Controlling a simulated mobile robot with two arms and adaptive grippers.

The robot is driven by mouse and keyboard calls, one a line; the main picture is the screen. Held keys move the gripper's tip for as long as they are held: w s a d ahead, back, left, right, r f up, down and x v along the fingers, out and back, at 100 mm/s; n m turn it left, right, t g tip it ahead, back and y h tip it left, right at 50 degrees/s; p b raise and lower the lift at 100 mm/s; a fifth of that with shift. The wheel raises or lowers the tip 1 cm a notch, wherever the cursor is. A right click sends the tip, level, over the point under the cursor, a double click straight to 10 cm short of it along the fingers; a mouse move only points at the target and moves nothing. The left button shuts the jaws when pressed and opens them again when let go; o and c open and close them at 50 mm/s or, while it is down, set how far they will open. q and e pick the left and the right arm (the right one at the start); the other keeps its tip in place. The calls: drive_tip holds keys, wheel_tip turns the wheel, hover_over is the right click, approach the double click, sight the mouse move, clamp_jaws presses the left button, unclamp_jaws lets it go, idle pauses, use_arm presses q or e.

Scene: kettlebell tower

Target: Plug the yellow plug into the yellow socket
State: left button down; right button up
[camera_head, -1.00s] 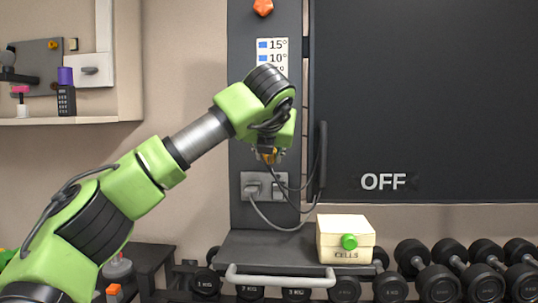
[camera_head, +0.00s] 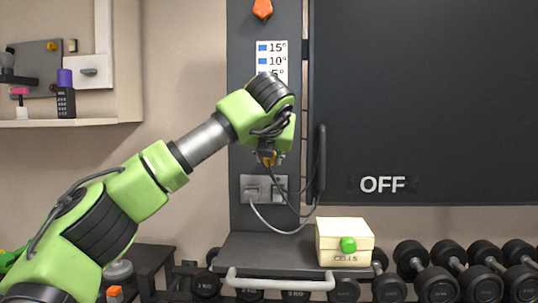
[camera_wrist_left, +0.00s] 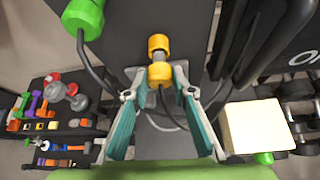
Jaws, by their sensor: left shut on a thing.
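The yellow plug (camera_wrist_left: 160,74) sits between the fingertips of my left gripper (camera_wrist_left: 157,90) in the left wrist view. The gripper is shut on it, and a dark cable runs near it. Just beyond the plug is a yellow cylindrical part (camera_wrist_left: 158,44), which looks like the yellow socket. The two look close together, but I cannot tell whether they touch. In the head view my left gripper (camera_head: 267,157) is in front of the dark upright panel, above a grey outlet plate (camera_head: 254,181), with a little yellow showing. My right gripper is not in view.
A cream box (camera_head: 345,225) with a green knob (camera_head: 348,245) stands on the dark shelf (camera_head: 270,248) below. Dark cables hang beside the gripper. A dark board (camera_head: 430,100) marked OFF is to the right. Dumbbells (camera_head: 440,282) line the lower right.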

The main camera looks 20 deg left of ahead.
use_arm(q)
drive_tip(key=shift+w+a+r+p, duration=0.1)
drive_tip(key=shift+w+a+p, duration=0.05)
drive_tip(key=shift+w+p, duration=0.35)
drive_tip(key=shift+w+a+p, duration=0.15)
drive_tip(key=shift+w+p, duration=0.3)
drive_tip(key=shift+w, duration=0.05)
drive_tip(key=c, duration=1.6)
unclamp_jaws()
drive_tip(key=shift+w, duration=0.1)
drive_tip(key=shift+c, duration=0.2)
drive_tip(key=b+v, duration=0.2)
drive_tip(key=v, duration=0.3)
